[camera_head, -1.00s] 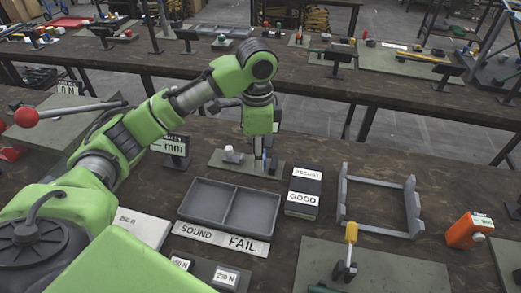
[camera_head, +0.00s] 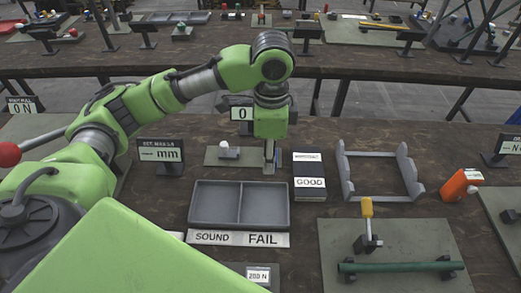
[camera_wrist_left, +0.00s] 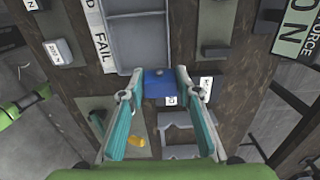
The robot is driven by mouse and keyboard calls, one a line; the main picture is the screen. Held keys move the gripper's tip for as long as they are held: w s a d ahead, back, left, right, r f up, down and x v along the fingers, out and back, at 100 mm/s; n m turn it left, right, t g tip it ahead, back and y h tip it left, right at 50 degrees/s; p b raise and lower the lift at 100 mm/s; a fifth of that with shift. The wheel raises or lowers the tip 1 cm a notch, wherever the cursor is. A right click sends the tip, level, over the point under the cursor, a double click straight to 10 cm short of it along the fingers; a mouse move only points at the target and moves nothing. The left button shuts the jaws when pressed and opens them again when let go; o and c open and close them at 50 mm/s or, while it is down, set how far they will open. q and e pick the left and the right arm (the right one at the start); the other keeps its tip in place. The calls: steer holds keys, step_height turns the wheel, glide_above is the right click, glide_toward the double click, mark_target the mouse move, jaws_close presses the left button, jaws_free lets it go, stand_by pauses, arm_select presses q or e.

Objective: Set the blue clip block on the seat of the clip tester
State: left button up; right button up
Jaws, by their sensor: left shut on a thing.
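The blue clip block (camera_wrist_left: 160,86) is held between the two teal fingertips of my left gripper (camera_wrist_left: 160,84), with a white label beside it. In the head view my left gripper (camera_head: 270,160) points down over the right part of a grey-green plate (camera_head: 245,158). A white knob (camera_head: 229,151) stands on that plate, left of the gripper. A display reading 0 (camera_head: 241,114) stands behind it, partly hidden by my arm. I cannot tell for sure which part is the clip tester's seat. The block is mostly hidden in the head view. My right gripper is not in view.
A two-compartment grey tray (camera_head: 240,205) labelled SOUND and FAIL lies in front of the plate. A GOOD box (camera_head: 309,180) stands right of the gripper. A grey open frame (camera_head: 381,180) and a plate with a yellow-handled clamp (camera_head: 367,225) lie further right.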

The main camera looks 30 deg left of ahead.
arm_select(q)
steer(key=w+a+f+p, duration=0.2)
steer(key=w+a+f, duration=0.2)
steer(key=w, duration=0.3)
glide_above(261, 157)
step_height(261, 157, down, 5)
steer(key=shift+s+d, duration=0.15)
steer(key=shift+f, duration=0.3)
steer(key=shift+a+f+p, duration=0.2)
steer(key=shift+f+p, duration=0.55)
steer(key=shift+f, duration=0.7)
steer(key=shift+w+f, duration=0.1)
steer(key=shift+w, duration=0.1)
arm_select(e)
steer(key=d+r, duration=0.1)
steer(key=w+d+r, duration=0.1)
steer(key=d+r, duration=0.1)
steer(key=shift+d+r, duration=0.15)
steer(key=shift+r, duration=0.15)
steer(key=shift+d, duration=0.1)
arm_select(q)
steer(key=o, duration=1)
steer(key=shift+f, duration=0.1)
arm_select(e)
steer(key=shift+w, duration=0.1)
